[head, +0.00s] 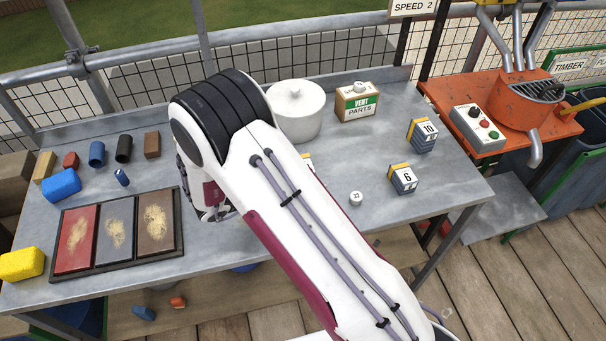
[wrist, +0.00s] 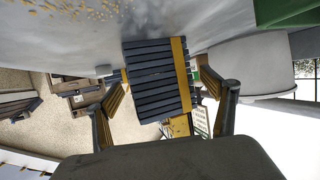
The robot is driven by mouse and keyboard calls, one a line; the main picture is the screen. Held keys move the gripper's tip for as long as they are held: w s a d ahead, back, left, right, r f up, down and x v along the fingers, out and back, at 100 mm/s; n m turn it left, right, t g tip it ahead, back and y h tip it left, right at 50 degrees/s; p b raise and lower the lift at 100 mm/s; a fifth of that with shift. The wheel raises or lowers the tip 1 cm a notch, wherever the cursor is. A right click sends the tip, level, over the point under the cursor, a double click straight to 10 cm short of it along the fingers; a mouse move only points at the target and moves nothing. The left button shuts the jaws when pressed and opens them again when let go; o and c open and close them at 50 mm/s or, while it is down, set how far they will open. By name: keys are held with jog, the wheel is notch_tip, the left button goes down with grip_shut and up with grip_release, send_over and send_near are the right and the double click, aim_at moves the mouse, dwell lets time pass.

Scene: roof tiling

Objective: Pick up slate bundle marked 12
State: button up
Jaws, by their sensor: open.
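In the wrist view, a bundle of dark slates with a yellow band (wrist: 155,95) lies ahead, between the fingers of my gripper (wrist: 163,79). The fingers stand apart on either side of it, and I cannot tell whether they touch it. No number shows on the bundle in this view. In the head view, bundles marked 10 (head: 424,134) and 6 (head: 403,179) stand on the right of the table. A sliver of another yellow-banded thing (head: 308,160) shows behind my arm. No 12 is readable. My gripper is mostly hidden behind my arm in the head view.
A white lidded pot (head: 297,112) and a VENT PARTS box (head: 356,103) stand at the back. A small white round piece (head: 356,198) lies right of my arm. A three-panel tray (head: 116,236) and several coloured blocks are at left.

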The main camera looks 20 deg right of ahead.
jog(key=c, duration=1.7)
jog(key=shift+r, duration=0.2)
jog(key=shift+r, duration=4.9)
